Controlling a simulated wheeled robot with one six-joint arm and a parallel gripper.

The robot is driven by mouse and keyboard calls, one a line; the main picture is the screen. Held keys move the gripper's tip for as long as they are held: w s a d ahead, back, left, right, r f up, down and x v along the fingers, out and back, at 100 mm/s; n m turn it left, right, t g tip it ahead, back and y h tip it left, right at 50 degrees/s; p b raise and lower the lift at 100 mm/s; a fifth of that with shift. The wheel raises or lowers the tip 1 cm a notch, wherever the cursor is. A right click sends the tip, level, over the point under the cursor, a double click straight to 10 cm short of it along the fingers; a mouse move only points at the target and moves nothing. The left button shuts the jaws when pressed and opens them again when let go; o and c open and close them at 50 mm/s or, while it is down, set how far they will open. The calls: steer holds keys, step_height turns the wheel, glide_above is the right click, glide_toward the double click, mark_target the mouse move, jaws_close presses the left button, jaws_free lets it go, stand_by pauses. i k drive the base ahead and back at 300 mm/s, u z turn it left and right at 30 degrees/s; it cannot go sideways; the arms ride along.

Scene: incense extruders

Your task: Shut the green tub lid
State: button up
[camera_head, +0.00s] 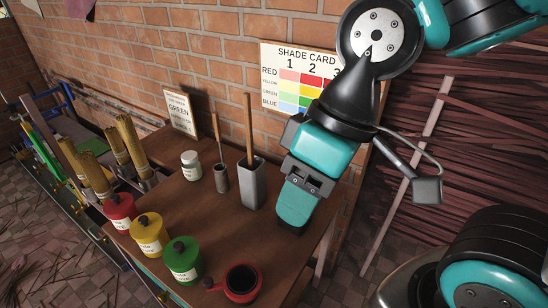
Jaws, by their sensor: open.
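The green tub (183,266), with a pale label, stands near the front edge of the brown table. Its green lid, with a dark knob (179,246), appears to lie on top of it; I cannot tell whether it is fully seated. My gripper (293,212) hangs over the right part of the table, to the right of and above the green tub in the picture. It points down, is open and holds nothing that I can see. It is clear of the tub.
A yellow tub (150,240) and a red tub (121,212) stand left of the green tub. A red open pot (243,284) stands close on its right. A grey square holder (251,187), a small grey cup (221,179) and a white jar (191,166) stand behind. The table's middle is clear.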

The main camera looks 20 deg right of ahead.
mark_target(98, 148)
steer(key=k, duration=0.5)
steer(key=u, duration=1.65)
steer(key=i, duration=5.7)
steer(key=z, duration=0.9)
steer(key=i, duration=0.25)
steer(key=z, duration=0.55)
